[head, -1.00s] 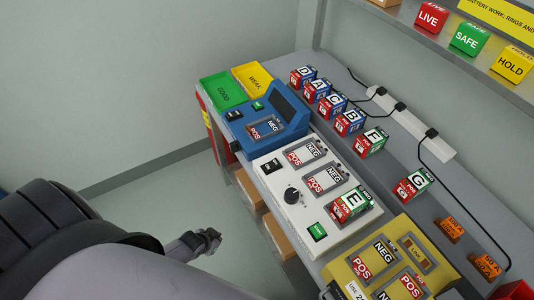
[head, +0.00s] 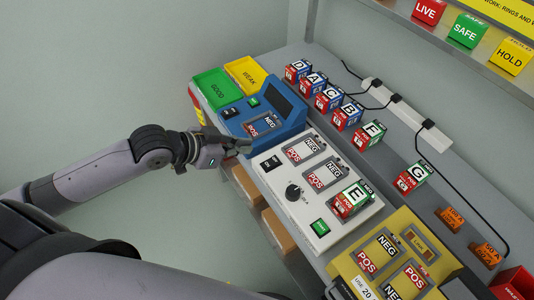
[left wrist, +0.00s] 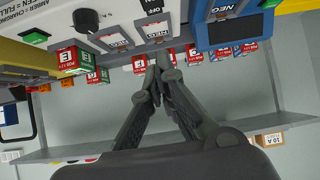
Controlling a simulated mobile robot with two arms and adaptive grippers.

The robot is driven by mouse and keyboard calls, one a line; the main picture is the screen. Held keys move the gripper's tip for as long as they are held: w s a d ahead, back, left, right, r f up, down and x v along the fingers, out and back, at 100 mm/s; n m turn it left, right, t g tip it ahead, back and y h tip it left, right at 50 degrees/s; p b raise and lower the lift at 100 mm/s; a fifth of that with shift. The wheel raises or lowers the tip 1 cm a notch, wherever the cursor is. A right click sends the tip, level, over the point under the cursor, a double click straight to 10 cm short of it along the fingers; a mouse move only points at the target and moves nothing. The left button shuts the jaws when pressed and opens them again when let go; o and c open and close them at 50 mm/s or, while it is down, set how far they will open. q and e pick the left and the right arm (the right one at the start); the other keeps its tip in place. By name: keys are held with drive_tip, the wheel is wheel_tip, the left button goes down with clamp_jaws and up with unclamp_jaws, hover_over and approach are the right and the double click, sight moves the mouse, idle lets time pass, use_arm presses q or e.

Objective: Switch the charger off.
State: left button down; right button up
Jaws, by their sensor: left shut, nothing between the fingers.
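The charger is the white box (head: 310,212) on the bench, with a black rocker switch (head: 270,163) marked ON at its upper left corner, a black dial (head: 293,192) and a green-lit panel (head: 320,228). Battery E (head: 352,198) sits in its lowest bay; the other two bays look empty. My left gripper (head: 243,143) is shut and empty, near the charger's upper left corner, beside the switch. In the left wrist view the closed fingertips (left wrist: 163,58) appear below the switch (left wrist: 150,5), whose OFF marking shows; contact cannot be told. My right gripper is not in view.
A blue tester (head: 265,115) stands just beyond the charger, with the green GOOD tray (head: 213,90) and yellow WEAK tray (head: 260,74). A yellow device (head: 350,265) stands on the near side. Several batteries stand in a row behind, near a white power strip (head: 410,115).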

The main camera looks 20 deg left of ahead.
use_arm(q)
drive_tip(key=shift+s+d+r, duration=0.15)
drive_tip(key=shift+s+r, duration=0.05)
drive_tip(key=shift+r, duration=0.05)
drive_tip(key=p, duration=0.2)
hover_over(272, 164)
drive_tip(key=f, duration=0.5)
drive_tip(key=shift+s+a+f, duration=0.2)
drive_tip(key=shift+s+a, duration=0.1)
drive_tip(key=shift+s, duration=0.05)
drive_tip(key=f, duration=0.3)
drive_tip(key=shift+w+d+f, duration=0.3)
drive_tip(key=shift+w, duration=0.05)
drive_tip(key=shift+f+p, duration=0.3)
drive_tip(key=shift+f, duration=0.25)
